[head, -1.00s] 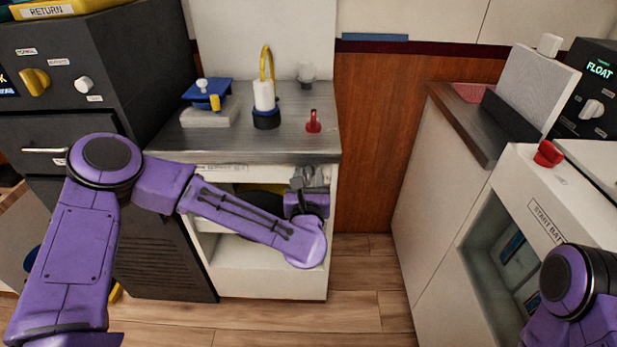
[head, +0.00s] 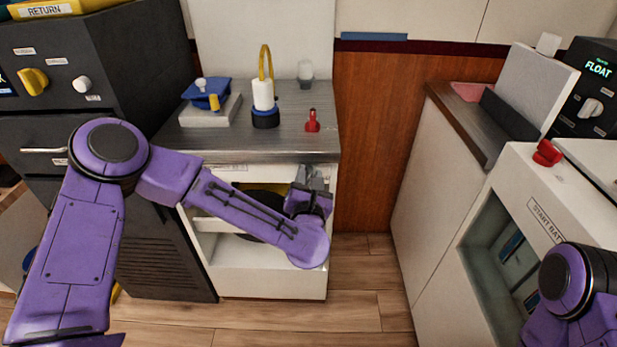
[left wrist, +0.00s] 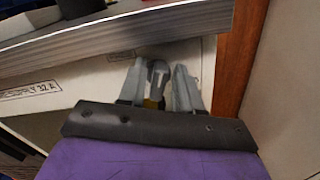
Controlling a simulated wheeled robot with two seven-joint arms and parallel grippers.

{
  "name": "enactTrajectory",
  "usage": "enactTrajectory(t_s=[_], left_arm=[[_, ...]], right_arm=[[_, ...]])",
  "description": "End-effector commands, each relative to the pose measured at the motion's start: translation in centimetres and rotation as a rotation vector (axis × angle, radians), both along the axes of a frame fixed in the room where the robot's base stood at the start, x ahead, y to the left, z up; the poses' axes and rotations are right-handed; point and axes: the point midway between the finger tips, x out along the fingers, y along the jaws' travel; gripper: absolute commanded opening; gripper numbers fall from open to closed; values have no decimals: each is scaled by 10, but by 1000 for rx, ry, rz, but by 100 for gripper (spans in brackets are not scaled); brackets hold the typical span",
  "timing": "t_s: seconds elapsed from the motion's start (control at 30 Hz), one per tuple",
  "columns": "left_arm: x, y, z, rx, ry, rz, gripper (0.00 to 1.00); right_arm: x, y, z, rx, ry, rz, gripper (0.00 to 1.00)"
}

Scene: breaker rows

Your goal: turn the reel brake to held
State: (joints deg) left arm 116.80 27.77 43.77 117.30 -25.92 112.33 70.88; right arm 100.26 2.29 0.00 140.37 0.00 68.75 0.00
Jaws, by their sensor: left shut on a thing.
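My left gripper (head: 316,181) is at the top right of the low white cabinet's front, just under the counter edge. In the left wrist view its two grey fingers (left wrist: 160,90) stand on either side of a small grey rounded handle, the likely reel brake (left wrist: 157,72), and are shut on it. A bit of yellow shows low between the fingers. The handle's setting cannot be read, and in the head view the gripper hides it. A dark round disc (head: 262,201), perhaps the reel, sits inside the cabinet, partly behind my left forearm. My right gripper is out of view.
The metal counter (head: 210,140) overhangs close above the gripper. On it stand a red lever (head: 312,122), a yellow-looped device (head: 264,105) and a blue-topped block (head: 206,95). A wood panel (head: 368,150) is right of the cabinet. A white unit (head: 530,190) stands at the right.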

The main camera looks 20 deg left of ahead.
Motion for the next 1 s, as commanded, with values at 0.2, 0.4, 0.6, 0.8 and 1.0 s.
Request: enactTrajectory(t_s=[0.2, 0.4, 0.6, 0.8, 1.0], left_arm=[[0, -3, 0, 198, 56, -3, 3], [1, -4, -2, 381, 109, -2, 3], [1, -6, -3, 564, 162, -2, 3], [1, -6, -5, 745, 216, -1, 3], [1, -7, -7, 909, 262, -3, 3]], right_arm=[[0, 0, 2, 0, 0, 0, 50], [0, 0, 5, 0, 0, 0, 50], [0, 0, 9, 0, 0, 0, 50], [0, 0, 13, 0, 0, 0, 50], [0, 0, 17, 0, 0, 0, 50]])
